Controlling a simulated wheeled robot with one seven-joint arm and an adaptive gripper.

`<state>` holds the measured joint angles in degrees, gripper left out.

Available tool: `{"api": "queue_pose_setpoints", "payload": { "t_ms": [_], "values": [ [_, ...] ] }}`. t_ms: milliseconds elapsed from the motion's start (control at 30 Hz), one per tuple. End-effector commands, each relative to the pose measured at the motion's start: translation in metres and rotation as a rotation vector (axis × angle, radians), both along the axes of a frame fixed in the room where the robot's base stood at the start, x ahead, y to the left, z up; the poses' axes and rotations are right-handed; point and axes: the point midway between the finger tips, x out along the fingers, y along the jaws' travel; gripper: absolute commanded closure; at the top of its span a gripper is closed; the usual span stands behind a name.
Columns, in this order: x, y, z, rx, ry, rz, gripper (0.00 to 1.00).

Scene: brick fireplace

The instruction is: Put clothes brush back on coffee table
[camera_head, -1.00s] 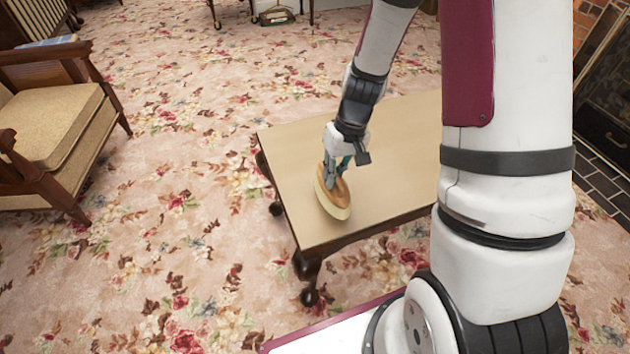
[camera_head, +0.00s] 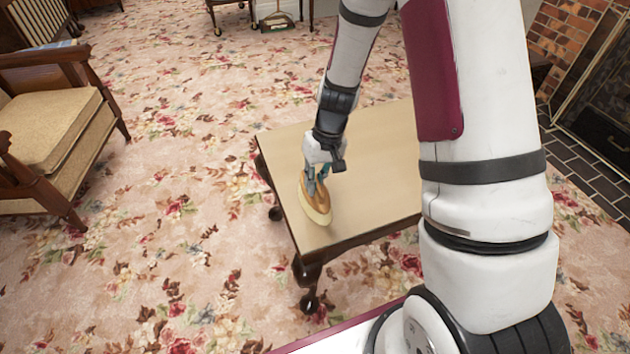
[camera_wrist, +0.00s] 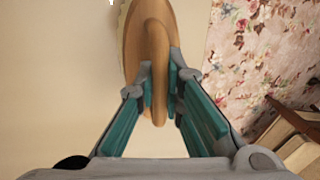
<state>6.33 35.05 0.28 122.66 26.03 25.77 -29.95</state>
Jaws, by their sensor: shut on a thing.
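The clothes brush (camera_head: 314,207) has an orange-brown wooden back and a pale bristle side. My gripper (camera_head: 315,180) is shut on its raised handle ridge, over the left part of the coffee table (camera_head: 375,160). In the wrist view the brush (camera_wrist: 139,45) points away from me, with the fingers (camera_wrist: 160,85) closed on both sides of the ridge. The tabletop (camera_wrist: 60,90) lies under the brush, and its edge with the carpet shows to the right. I cannot tell whether the bristles touch the tabletop.
A wooden armchair (camera_head: 50,125) with a tan cushion stands on the floral carpet (camera_head: 170,215) at the left. A brick fireplace (camera_head: 570,40) is at the right. The visible tabletop is otherwise bare. My arm hides the table's right part.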

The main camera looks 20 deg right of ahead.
Motion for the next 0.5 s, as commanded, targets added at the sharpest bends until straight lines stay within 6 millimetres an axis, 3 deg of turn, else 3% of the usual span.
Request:
{"api": "queue_pose_setpoints", "payload": {
  "t_ms": [33, 100, 167, 500],
  "values": [
    [0.0000, -0.0001, -0.0027, 0.000, 0.000, 0.000, 1.00],
    [-0.0002, -0.0001, -0.0023, 0.000, 0.001, 0.000, 0.80],
    [-0.0002, -0.0001, -0.0021, 0.000, 0.001, 0.000, 0.71],
    [-0.0004, -0.0003, -0.0013, 0.000, 0.001, 0.000, 0.71]
  ]
}}
